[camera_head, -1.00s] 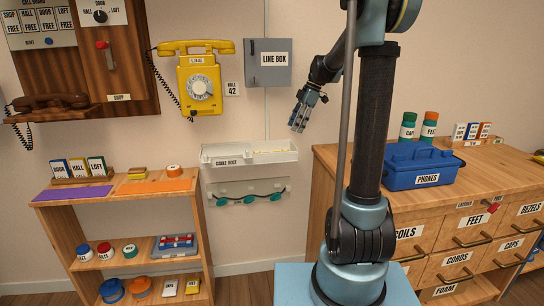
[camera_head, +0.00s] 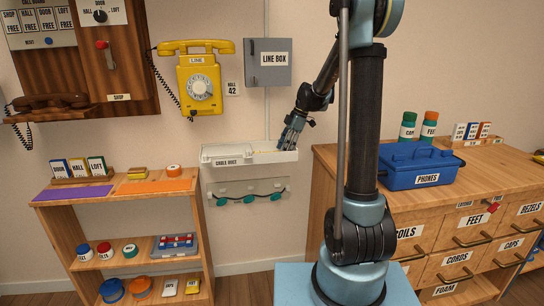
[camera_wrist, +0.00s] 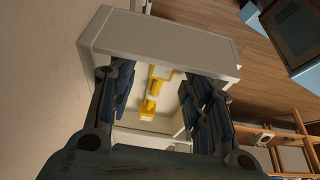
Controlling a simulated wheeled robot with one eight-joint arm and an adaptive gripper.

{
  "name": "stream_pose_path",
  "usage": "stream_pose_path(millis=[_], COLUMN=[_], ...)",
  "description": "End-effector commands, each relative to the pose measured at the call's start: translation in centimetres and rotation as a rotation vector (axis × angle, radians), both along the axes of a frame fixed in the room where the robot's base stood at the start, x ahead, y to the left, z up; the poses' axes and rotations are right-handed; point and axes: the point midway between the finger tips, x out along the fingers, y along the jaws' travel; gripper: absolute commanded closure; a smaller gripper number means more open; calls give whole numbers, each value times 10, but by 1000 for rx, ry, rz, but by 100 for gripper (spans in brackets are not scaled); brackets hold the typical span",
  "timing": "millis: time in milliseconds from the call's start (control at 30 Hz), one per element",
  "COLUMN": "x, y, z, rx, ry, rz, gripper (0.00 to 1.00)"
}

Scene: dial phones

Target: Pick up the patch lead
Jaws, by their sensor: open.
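A yellow piece that looks like the patch lead (camera_wrist: 152,92) lies inside the open white cable duct (camera_head: 222,160) on the wall. My gripper (camera_head: 288,138) is at the right end of the duct, pointing down. In the wrist view my open gripper (camera_wrist: 165,84) has its fingers on either side of the yellow piece, with nothing held. I cannot tell how far the fingertips are above it.
Below the duct, a dark lead with green parts (camera_head: 248,198) hangs on a clear holder. A grey line box (camera_head: 268,75) and a yellow wall phone (camera_head: 200,85) are above. A low shelf (camera_head: 130,215) stands left; a wooden drawer cabinet (camera_head: 450,240) stands right.

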Motion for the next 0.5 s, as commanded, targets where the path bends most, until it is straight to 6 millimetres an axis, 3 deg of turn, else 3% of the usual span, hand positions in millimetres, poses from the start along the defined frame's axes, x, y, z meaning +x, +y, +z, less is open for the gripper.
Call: stream_pose_path(millis=[267, 433, 500], x=[0, 0, 0], y=[1, 0, 0], z=[-2, -2, -2], rx=[0, 0, 0], ry=[0, 0, -1], rz=[0, -1, -1], gripper=[57, 96, 100])
